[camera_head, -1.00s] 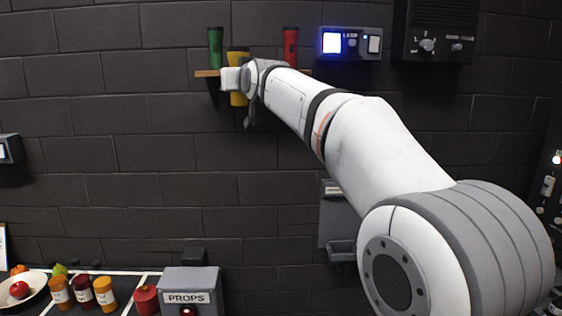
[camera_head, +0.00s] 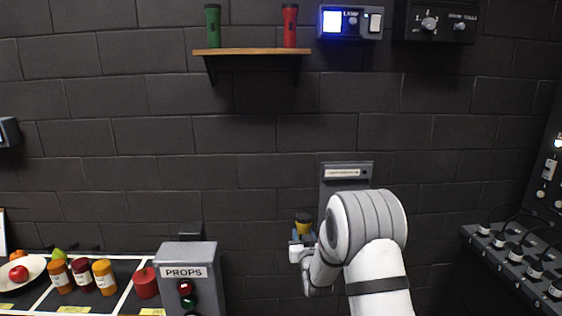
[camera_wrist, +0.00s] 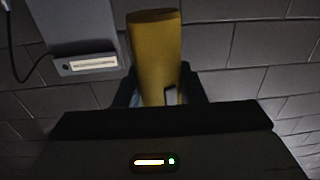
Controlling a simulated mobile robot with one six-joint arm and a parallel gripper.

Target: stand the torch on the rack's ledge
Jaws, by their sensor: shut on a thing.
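A yellow torch (camera_head: 303,228) with a dark top stands roughly upright in my gripper (camera_head: 302,238), low in front of the wall. In the wrist view, my gripper (camera_wrist: 160,98) is shut on the torch (camera_wrist: 155,55), whose yellow body rises between the fingers. A wooden ledge (camera_head: 252,51) on the wall, well above and left of my gripper, bears a green torch (camera_head: 213,26) at its left end and a red torch (camera_head: 290,26) at its right end. The middle of that ledge is bare.
A grey wall unit (camera_head: 346,170) with a pale label is just right of and above my gripper; my arm hides its lower part. A PROPS box (camera_head: 186,272) stands to the left. A lamp panel (camera_head: 350,34) is right of the ledge. Wall between is clear.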

